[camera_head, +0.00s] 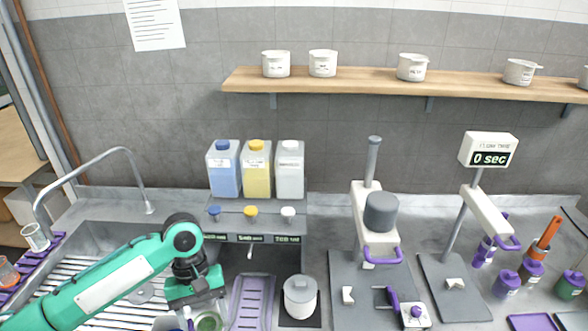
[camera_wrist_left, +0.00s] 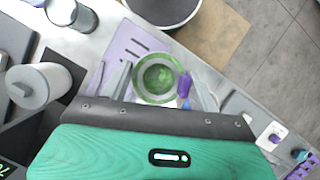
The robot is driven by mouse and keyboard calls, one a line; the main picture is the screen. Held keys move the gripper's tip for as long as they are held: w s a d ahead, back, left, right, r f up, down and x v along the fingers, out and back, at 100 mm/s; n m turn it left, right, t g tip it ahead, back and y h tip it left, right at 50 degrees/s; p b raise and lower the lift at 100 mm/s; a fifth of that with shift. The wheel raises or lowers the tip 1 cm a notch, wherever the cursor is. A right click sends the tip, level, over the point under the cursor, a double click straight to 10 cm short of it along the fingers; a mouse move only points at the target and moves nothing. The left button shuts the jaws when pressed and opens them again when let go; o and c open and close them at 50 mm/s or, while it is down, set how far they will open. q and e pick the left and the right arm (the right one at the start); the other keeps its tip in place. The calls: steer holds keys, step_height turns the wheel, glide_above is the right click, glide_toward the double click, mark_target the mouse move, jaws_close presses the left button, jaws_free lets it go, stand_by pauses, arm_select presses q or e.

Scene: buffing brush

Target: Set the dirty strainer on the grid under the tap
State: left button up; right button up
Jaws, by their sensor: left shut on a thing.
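The dirty strainer (camera_head: 208,322) is a round cup with green residue inside, at the bottom edge of the head view. In the left wrist view the strainer (camera_wrist_left: 158,78) sits between my fingers, with a purple part at its side. My left gripper (camera_head: 195,308) is shut on it; the exact finger contact is partly hidden. The grid (camera_head: 88,259) is a set of pale bars in the steel sink at the left, partly hidden by my left arm. The curved metal tap (camera_head: 88,166) arches over the sink's left side. My right gripper is not in view.
A purple slotted tray (camera_head: 252,300) and a lidded grey pot (camera_head: 300,297) are right of my gripper. Blue, yellow and white containers (camera_head: 257,170) stand behind. A white cup (camera_head: 36,237) is near the tap's end. A press and scale stand at the right.

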mark_target(192, 321)
arm_select(q)
steer(key=a+m, duration=0.1)
steer(key=a+f+m+y+b, duration=0.1)
steer(key=shift+w+m, duration=0.15)
steer(key=shift+m, duration=0.15)
steer(key=shift+a+m+y, duration=0.3)
steer(key=shift+a+m, duration=0.3)
steer(key=shift+m, duration=0.2)
steer(key=shift+d+f, duration=0.1)
steer(key=shift+f, duration=0.05)
